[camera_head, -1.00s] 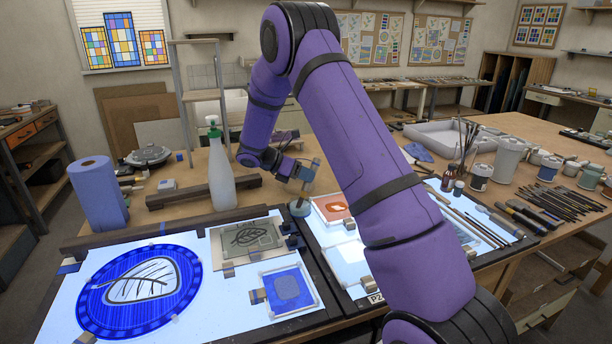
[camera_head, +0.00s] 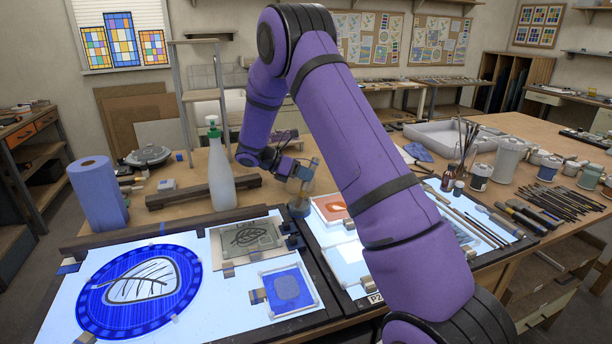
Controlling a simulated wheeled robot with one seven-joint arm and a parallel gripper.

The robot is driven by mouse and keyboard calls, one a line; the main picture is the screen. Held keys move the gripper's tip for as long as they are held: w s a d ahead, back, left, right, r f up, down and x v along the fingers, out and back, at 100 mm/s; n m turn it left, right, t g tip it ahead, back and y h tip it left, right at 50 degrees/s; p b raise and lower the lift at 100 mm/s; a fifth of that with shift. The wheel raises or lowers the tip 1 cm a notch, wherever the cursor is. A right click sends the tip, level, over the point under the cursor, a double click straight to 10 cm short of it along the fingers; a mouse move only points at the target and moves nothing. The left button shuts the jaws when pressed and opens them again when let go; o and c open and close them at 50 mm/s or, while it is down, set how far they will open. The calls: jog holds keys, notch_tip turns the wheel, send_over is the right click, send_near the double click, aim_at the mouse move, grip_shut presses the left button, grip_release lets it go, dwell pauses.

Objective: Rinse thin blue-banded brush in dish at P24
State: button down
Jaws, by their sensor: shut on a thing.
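My gripper (camera_head: 303,186) is at the far end of my purple arm, pointing down just behind the light panels. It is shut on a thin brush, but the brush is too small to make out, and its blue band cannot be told. Whether the brush tip touches the liquid or the dish cannot be seen.
A white spray bottle (camera_head: 220,178) and a blue paper roll (camera_head: 98,195) stand left of my gripper. A dark wooden bar (camera_head: 203,191) lies behind the panels. Several brushes and jars (camera_head: 508,160) fill the right side. My arm hides part of the right panel.

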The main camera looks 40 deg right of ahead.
aim_at(312, 161)
jog(key=shift+w, duration=0.25)
jog(key=shift+s+d, duration=0.1)
jog(key=shift+s, duration=0.6)
jog(key=shift+w, duration=0.35)
jog(key=shift+w+d+r, duration=0.15)
jog(key=shift+d+r, duration=0.45)
jog(key=shift+r, duration=0.3)
jog(key=shift+w+d+r, duration=0.15)
jog(key=shift+d+r, duration=0.4)
jog(key=shift+r, duration=2.5)
jog(key=shift+r, duration=0.1)
